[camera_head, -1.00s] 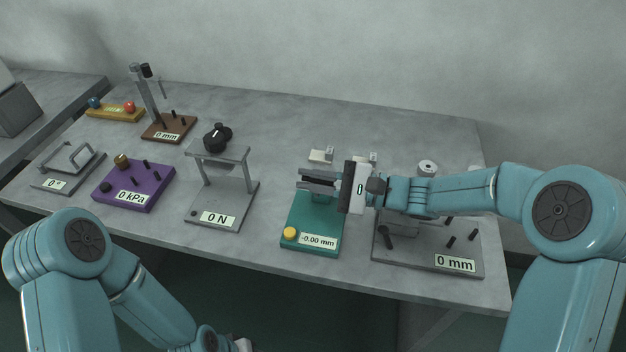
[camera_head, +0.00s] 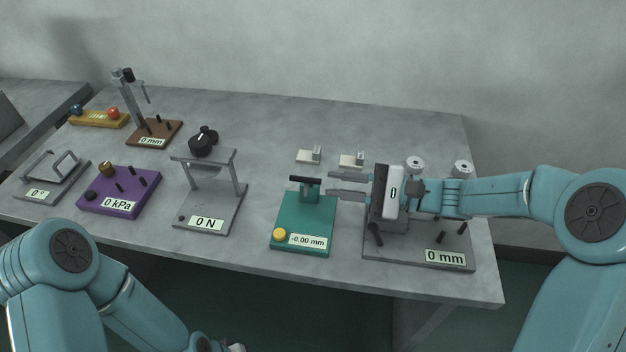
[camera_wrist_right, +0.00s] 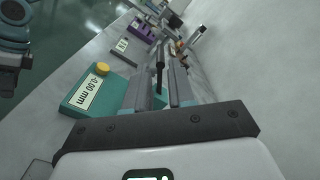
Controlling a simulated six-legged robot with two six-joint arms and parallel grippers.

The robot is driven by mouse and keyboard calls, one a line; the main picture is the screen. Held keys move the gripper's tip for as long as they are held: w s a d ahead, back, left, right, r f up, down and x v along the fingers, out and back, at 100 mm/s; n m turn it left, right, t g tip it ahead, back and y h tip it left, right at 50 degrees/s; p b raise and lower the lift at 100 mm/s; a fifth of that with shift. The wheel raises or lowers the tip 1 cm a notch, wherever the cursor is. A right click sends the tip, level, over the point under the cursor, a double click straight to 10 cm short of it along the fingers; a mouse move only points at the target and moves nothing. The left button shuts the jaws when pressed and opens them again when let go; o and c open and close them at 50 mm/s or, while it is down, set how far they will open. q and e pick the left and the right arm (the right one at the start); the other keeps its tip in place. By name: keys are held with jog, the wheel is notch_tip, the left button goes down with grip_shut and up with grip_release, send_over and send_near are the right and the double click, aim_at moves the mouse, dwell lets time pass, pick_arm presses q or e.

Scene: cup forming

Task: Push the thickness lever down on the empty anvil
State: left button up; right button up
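The teal thickness gauge (camera_head: 304,221) stands on the bench with a yellow button (camera_head: 279,234) and a display (camera_head: 307,241) reading -0.00 mm. Its black lever bar (camera_head: 305,179) lies on top of a teal post at the back. My right gripper (camera_head: 331,184) is just right of the post, its fingers apart and pointing left, with nothing held. In the right wrist view, the open fingers (camera_wrist_right: 160,92) point towards the black lever (camera_wrist_right: 160,68), and the teal base (camera_wrist_right: 108,92) shows at left. The anvil is too small to make out. My left arm is low at left; its gripper is not clearly seen.
A grey 0 mm device (camera_head: 440,250) stands under my right forearm. A grey 0 N stand (camera_head: 212,208) is left of the gauge. Bare bench (camera_head: 262,178) lies between stand and gauge.

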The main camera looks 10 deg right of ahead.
jog(key=v, duration=0.4)
jog(key=shift+c, duration=0.4)
